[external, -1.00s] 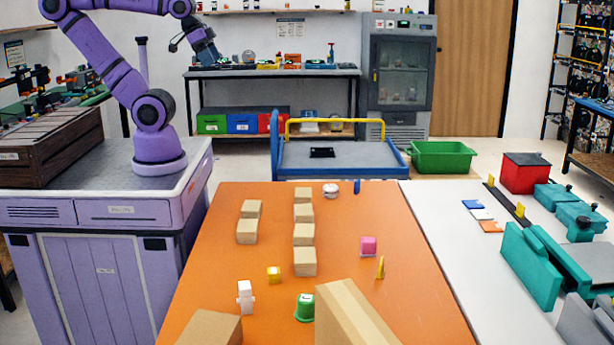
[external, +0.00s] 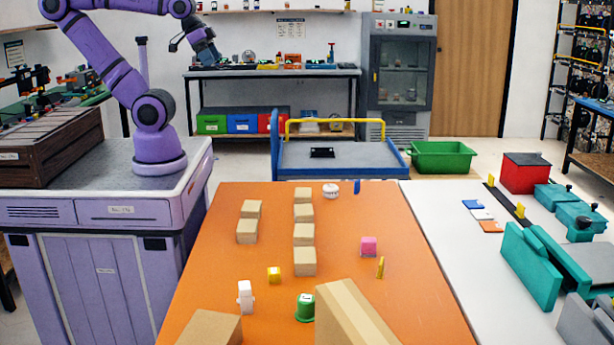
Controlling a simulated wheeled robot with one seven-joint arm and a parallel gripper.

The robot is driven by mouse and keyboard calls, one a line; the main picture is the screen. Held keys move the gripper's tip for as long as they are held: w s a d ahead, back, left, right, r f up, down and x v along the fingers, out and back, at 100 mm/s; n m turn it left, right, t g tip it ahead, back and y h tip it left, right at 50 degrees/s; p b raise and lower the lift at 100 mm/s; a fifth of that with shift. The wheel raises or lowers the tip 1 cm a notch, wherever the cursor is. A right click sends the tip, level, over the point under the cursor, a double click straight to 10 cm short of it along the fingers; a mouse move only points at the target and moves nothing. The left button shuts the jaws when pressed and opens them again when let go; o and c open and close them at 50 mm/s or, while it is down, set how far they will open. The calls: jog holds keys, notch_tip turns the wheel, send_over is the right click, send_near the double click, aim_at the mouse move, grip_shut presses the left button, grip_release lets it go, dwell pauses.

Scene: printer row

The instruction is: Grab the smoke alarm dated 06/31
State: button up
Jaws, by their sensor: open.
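A small white round object (external: 331,190), which looks like a smoke alarm, lies near the far edge of the orange table (external: 360,215). Any date on it is too small to read. A green round item with a pale label (external: 305,307) stands near the front, beside a large cardboard box. My gripper (external: 208,60) is raised at the upper left, beyond the far edge of the orange table and well apart from everything on it. It is open, with nothing visible in it.
Several cardboard blocks (external: 304,235) form two rows left of the middle. Large boxes (external: 350,315) fill the front edge.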

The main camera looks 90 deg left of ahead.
jog(key=g, duration=0.5)
send_over(331, 186)
notch_tip(331, 186, down, 36)
jog(key=f, duration=0.1)
jog(key=shift+n, duration=0.4)
jog(key=shift+f, duration=5.65)
jog(key=c, duration=1)
jog(key=shift+c, duration=0.2)
